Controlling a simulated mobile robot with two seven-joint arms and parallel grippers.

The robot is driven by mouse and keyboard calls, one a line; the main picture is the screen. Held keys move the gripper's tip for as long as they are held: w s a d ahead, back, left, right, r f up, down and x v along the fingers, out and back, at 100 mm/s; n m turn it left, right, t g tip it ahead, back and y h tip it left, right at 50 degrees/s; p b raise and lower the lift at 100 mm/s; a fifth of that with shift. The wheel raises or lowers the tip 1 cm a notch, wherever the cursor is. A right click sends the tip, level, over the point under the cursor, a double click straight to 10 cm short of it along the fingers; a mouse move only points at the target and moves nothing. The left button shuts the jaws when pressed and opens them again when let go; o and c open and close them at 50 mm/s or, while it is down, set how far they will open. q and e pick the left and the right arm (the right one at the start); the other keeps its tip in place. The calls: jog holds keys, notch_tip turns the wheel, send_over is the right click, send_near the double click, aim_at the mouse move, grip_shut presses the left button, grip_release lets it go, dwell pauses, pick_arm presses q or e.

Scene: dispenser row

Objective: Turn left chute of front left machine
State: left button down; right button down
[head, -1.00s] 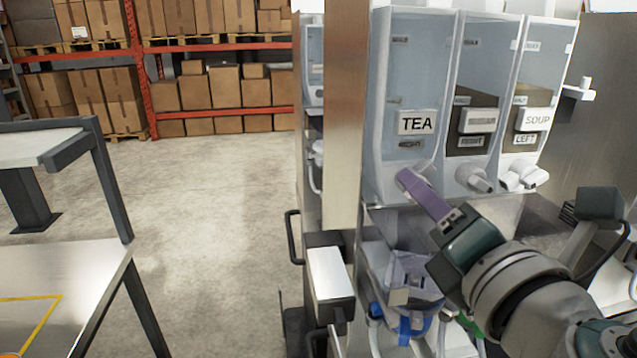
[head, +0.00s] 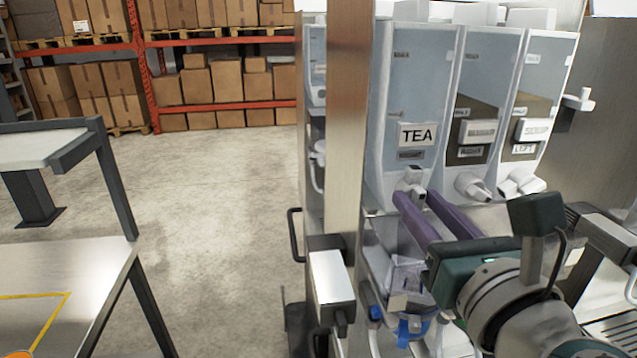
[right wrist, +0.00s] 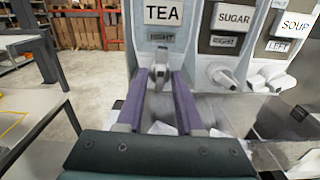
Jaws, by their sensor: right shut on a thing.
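The TEA dispenser (head: 415,85) is a clear-fronted machine at the left of a row of three, with a small sign reading RIGHT under its name. Its pale chute (head: 413,177) juts from the lower front and also shows in the right wrist view (right wrist: 160,62). My right gripper (head: 416,196) has its two purple fingers on either side of this chute, shut on it. In the right wrist view the fingers (right wrist: 160,74) flank the chute, tips near the machine's front. My left gripper is not in view.
The SUGAR (right wrist: 232,20) and SOUP (right wrist: 292,28) dispensers stand close on the right, their chutes jutting out. A steel post (head: 347,120) stands close on the left. A clear container (head: 405,275) is below the fingers. Open floor (head: 220,200) lies further left.

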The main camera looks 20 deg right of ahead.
jog(key=shift+n, duration=0.3)
jog(key=c, duration=0.9)
grip_release()
jog(key=shift+s, duration=0.1)
jog(key=shift+s+a+f, duration=0.1)
jog(key=shift+s, duration=0.2)
jog(key=b+v, duration=0.3)
jog(key=v, duration=0.6)
jog(key=shift+b, duration=0.3)
